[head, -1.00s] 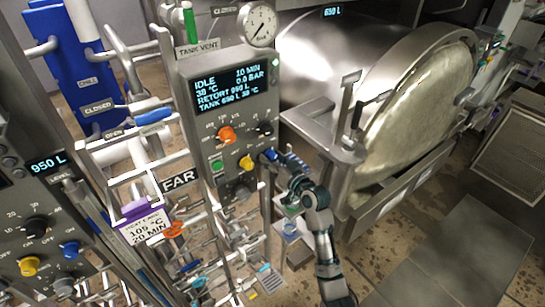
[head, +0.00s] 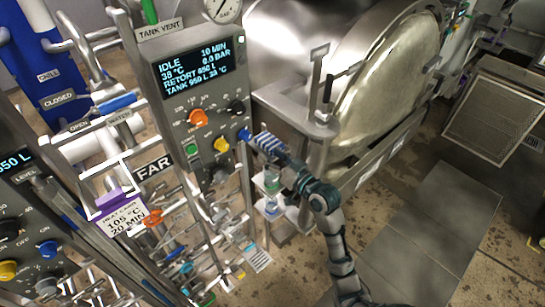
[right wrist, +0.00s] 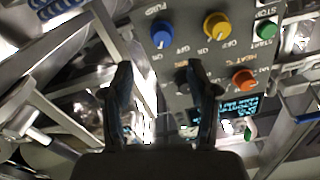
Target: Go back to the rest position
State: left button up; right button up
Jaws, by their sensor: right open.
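My right gripper (head: 264,143) is in front of the retort control panel (head: 205,120), just right of its blue knob (head: 245,135) in the head view. In the right wrist view the two dark fingers (right wrist: 164,85) stand apart with nothing held between them. The blue knob (right wrist: 162,34) and yellow knob (right wrist: 216,25) lie beyond the fingertips there, and an orange knob (right wrist: 245,80) is to the right. Whether a finger touches the panel cannot be told. My left gripper is not in view.
The steel retort vessel with its round door (head: 385,70) stands right of the panel. Pipes and valves crowd the left and lower middle, with a purple-topped tag (head: 122,212). A second panel (head: 30,235) is at lower left. Floor (head: 430,235) is open at lower right.

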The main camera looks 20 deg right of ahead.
jog(key=shift+s, duration=0.15)
dwell(0.3)
jog(key=w+d+f+m+g+h+b, duration=0.1)
jog(key=w+f+g+h, duration=0.1)
jog(key=f, duration=1.3)
jog(key=w+d+f+m+g+h+b, duration=0.1)
jog(key=f+g, duration=0.1)
jog(key=f, duration=1.2)
jog(key=s+f+g+h+b, duration=0.15)
jog(key=s+f, duration=0.35)
jog(key=f, duration=0.8)
jog(key=s+f+g, duration=0.3)
jog(key=s+f, duration=0.2)
jog(key=f, duration=0.8)
jog(key=s+f+n+g+h+b, duration=0.15)
jog(key=s+f+g, duration=0.25)
jog(key=s+f, duration=1.6)
jog(key=s+f+n+g+b, duration=0.1)
jog(key=s+f, duration=0.3)
jog(key=s, duration=0.8)
jog(key=s+f+n+g, duration=0.1)
jog(key=s+f, duration=0.3)
jog(key=s, duration=0.9)
jog(key=shift+a+g+b, duration=0.35)
jog(key=shift+g, duration=0.4)
